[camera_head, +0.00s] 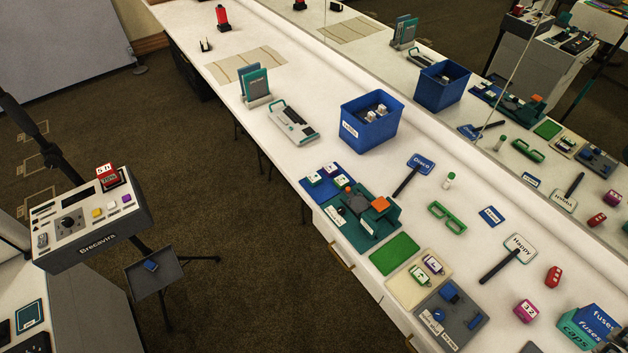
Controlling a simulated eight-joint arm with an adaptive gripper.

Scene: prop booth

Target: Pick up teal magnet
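I cannot pick out a teal magnet with certainty; small pieces are hard to tell apart at this size. A small blue labelled plate (492,216) lies right of the green glasses (446,217). My gripper is not in view.
A blue bin (355,137) holds white pieces. Signs marked "Disco" (421,163) and "Happy" (520,248) lie flat. A mirror along the back repeats the objects. A control box (88,251) stands left across the floor.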

